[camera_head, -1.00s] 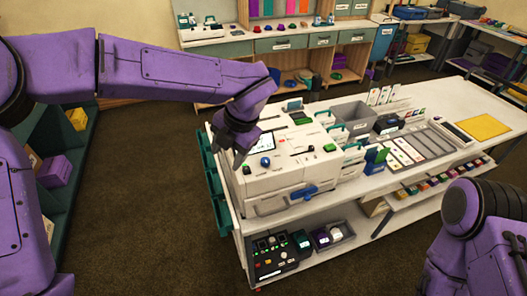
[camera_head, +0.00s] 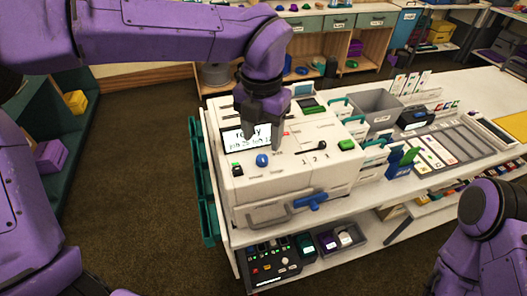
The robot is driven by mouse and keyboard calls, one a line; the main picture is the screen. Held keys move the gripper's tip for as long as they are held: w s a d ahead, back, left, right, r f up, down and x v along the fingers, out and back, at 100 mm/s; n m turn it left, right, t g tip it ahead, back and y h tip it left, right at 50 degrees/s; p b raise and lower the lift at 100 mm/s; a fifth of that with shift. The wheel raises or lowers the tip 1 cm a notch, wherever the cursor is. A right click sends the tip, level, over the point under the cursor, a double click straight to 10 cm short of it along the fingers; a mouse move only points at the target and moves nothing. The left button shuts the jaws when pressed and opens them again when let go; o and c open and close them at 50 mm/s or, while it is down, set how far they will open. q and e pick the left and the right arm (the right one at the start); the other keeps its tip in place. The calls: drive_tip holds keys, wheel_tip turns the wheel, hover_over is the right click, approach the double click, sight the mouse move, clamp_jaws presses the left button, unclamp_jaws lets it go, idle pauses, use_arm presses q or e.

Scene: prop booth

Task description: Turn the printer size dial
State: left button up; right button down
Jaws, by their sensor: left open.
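The white printer (camera_head: 290,182) stands at the left end of the white table, its screen (camera_head: 240,139) showing "ready" and a smaller line of text. On its top are a round blue knob (camera_head: 262,160) and a small dark knob near the numbers 1 2 3 (camera_head: 314,159). I cannot read which one is labelled as the size dial. My left gripper (camera_head: 262,142) points down over the printer top, open and empty, its fingers just behind the blue knob in the picture. Contact is not visible. My right arm shows at lower right, but its gripper is out of view.
A green button (camera_head: 346,145) and a blue handle (camera_head: 311,201) are on the printer's right and front. A grey bin (camera_head: 377,106) and card trays stand to its right. A dark control box (camera_head: 273,264) sits on the shelf below. Brown floor is clear at left.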

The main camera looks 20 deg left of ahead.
sight(262, 158)
use_arm(q)
wheel_tip(262, 158, down, 5)
drive_tip(key=shift+w+a+f+p, duration=0.1)
drive_tip(key=shift+p, duration=0.2)
drive_tip(key=shift+f, duration=0.5)
drive_tip(key=c, duration=1.1)
drive_tip(key=shift+o, duration=0.2)
